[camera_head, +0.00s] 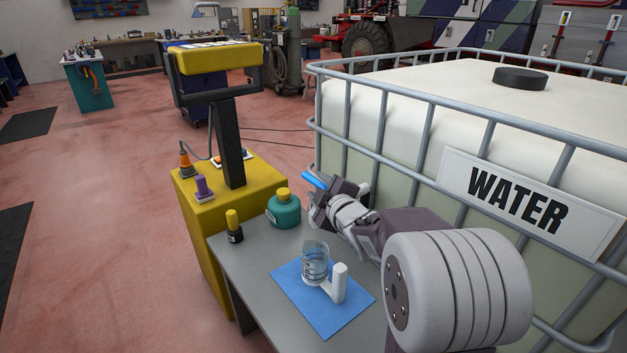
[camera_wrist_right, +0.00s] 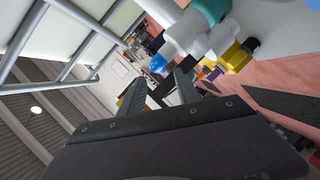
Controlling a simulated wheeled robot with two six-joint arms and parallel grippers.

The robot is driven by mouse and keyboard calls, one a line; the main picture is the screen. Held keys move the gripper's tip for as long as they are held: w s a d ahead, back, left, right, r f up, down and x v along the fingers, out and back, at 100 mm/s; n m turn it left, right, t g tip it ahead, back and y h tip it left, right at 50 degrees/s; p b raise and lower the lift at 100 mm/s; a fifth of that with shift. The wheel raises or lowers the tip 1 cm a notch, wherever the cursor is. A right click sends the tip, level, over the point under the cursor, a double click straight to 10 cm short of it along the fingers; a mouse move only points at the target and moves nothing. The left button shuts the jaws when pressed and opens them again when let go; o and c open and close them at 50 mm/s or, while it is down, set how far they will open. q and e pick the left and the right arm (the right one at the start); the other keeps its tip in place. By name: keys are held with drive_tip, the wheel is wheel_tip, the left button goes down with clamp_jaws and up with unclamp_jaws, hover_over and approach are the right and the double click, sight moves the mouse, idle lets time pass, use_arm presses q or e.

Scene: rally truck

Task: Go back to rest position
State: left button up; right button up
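My right gripper (camera_head: 318,196) is raised beside the water tank, above and behind the grey table. In the right wrist view its two dark fingers (camera_wrist_right: 160,92) stand apart with nothing clearly held between them. A bright blue piece (camera_head: 315,181) shows at the gripper in the head view; I cannot tell what it is. My left gripper is not in view. A clear beaker (camera_head: 315,262) with a white handle (camera_head: 339,283) stands upright on a blue mat (camera_head: 306,309) on the table, apart from the right gripper.
The grey table (camera_head: 245,270) also holds a teal bottle (camera_head: 284,211) with a yellow cap and a small dark bottle (camera_head: 234,227). A yellow stand (camera_head: 200,225) is at the left. The caged water tank (camera_head: 400,130) blocks the right side. Red floor at left is open.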

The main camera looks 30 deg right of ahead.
drive_tip(key=shift+v, duration=0.85)
drive_tip(key=a+f+g+y, duration=0.3)
drive_tip(key=a+f, duration=0.6)
drive_tip(key=a, duration=0.3)
drive_tip(key=s+a+f+m+g, duration=0.1)
drive_tip(key=s+f+m+g, duration=0.2)
drive_tip(key=s+f, duration=0.2)
drive_tip(key=s+f+m+g, duration=0.2)
drive_tip(key=s+f+g, duration=0.1)
drive_tip(key=s+f, duration=0.2)
drive_tip(key=s+a+f+m+g, duration=0.1)
drive_tip(key=s+f+m+g, duration=0.2)
drive_tip(key=s, duration=0.5)
drive_tip(key=shift+s+a+f+m+g, duration=0.1)
drive_tip(key=shift+a+f+m+g, duration=0.15)
drive_tip(key=shift+f, duration=0.25)
drive_tip(key=shift+s+a+f+m+g, duration=0.1)
drive_tip(key=shift+f+g, duration=0.25)
drive_tip(key=shift+f, duration=0.15)
wheel_tip(320, 180, up, 22)
drive_tip(key=s+m+g+p, duration=0.1)
drive_tip(key=s+p, duration=0.1)
drive_tip(key=p, duration=2)
drive_tip(key=shift+p, duration=0.35)
